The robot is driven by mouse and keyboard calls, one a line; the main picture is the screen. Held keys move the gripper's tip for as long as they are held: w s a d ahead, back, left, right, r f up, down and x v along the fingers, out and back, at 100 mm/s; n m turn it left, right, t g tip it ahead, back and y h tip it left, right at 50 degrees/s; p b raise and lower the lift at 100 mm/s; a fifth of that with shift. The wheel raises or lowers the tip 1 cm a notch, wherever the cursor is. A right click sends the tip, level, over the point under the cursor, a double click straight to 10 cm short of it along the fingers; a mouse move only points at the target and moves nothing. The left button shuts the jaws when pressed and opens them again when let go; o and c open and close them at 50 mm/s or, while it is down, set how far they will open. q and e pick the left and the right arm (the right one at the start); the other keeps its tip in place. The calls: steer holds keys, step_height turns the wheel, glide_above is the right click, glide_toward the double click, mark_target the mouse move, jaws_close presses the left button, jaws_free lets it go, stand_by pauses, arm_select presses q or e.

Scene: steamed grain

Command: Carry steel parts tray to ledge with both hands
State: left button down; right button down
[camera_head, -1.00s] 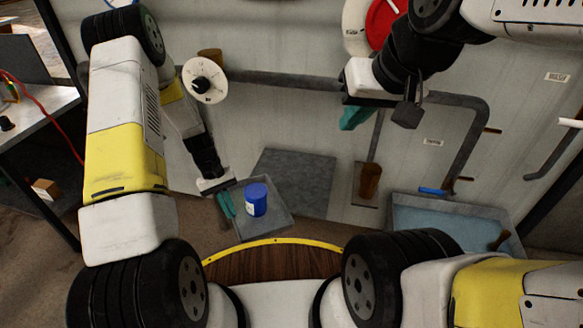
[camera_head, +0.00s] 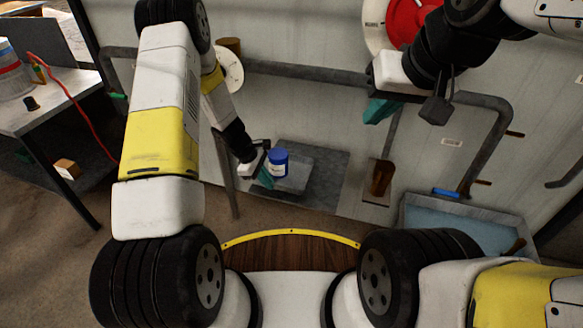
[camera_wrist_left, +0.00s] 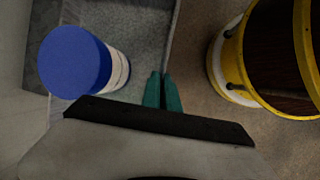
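The grey steel parts tray (camera_head: 297,181) carries a blue-lidded jar (camera_head: 278,162). The jar stands upright near the tray's left side; it also shows in the left wrist view (camera_wrist_left: 80,62). My left gripper (camera_head: 265,177) is at the tray's left edge. In the left wrist view its teal fingers (camera_wrist_left: 162,92) are close together on the tray's rim (camera_wrist_left: 173,35). The tray overlaps a darker grey slab (camera_head: 328,172), likely the ledge; I cannot tell whether they touch. My right gripper (camera_head: 379,110) is raised well away from the tray, and its finger gap is hidden.
A pale blue basin (camera_head: 425,204) with a brown handle stands at the right. A brown scoop-like object (camera_head: 381,178) is beside the slab. Grey pipes (camera_head: 320,75) run along the wall. A side table (camera_head: 60,92) with a red cable is at the left.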

mark_target(291, 189)
arm_select(q)
steer(key=d, duration=0.8)
steer(key=shift+w+f, duration=0.2)
steer(key=shift+f, duration=1.9)
steer(key=c, duration=1.6)
jaws_free()
steer(key=shift+a, duration=0.1)
